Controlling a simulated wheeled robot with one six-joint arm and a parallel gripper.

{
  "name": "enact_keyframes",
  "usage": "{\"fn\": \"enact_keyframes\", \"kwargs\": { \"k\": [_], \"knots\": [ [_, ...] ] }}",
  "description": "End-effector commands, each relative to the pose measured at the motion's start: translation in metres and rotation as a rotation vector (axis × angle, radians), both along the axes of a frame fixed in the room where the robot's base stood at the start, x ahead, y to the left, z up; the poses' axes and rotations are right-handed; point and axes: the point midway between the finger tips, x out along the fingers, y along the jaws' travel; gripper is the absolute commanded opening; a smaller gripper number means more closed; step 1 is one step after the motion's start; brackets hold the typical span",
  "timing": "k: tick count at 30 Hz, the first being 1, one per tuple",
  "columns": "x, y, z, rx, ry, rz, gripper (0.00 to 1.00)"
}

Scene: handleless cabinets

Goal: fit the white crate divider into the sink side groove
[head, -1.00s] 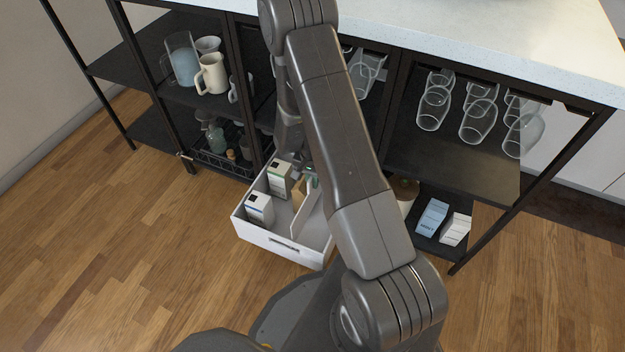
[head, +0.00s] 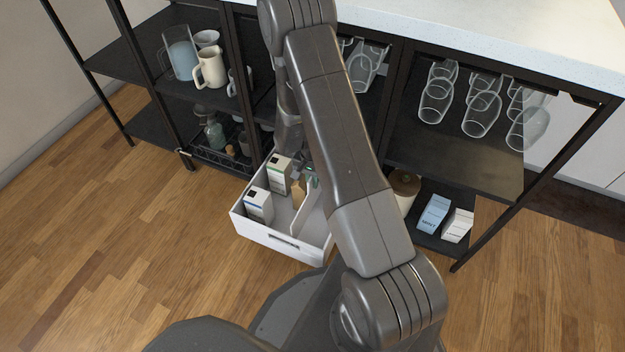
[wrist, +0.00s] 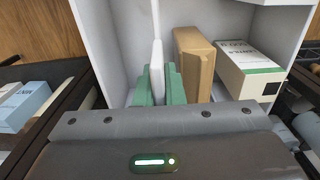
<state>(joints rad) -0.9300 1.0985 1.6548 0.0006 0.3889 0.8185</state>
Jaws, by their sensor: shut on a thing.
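The white crate (head: 262,238) is a drawer-like box pulled out at the bottom of the cabinet, with a slot in its front. The white divider (head: 307,212) is a thin upright panel inside it, right of the boxes, partly covered by my arm in the head view. My gripper (wrist: 158,84) is shut on the divider (wrist: 156,58), with green fingertips on both sides of it. In the head view, my arm mostly hides the gripper. I cannot tell whether the divider's edges sit in a groove.
Two white cartons (head: 258,205) and a tan box (head: 298,195) stand in the crate's left part. In the wrist view, the tan box (wrist: 193,62) is close to the fingers. Blue and white cartons (head: 435,213) sit on the lower right shelf. Glasses (head: 435,100) hang above.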

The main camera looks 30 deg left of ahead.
Motion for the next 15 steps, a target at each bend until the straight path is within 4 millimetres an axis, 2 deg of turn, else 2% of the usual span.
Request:
{"fn": "enact_keyframes", "kwargs": {
  "k": [15],
  "knots": [
    [0.0, 0.0, -0.014, 0.0, 0.0, 0.0, 0.0]
  ]
}}
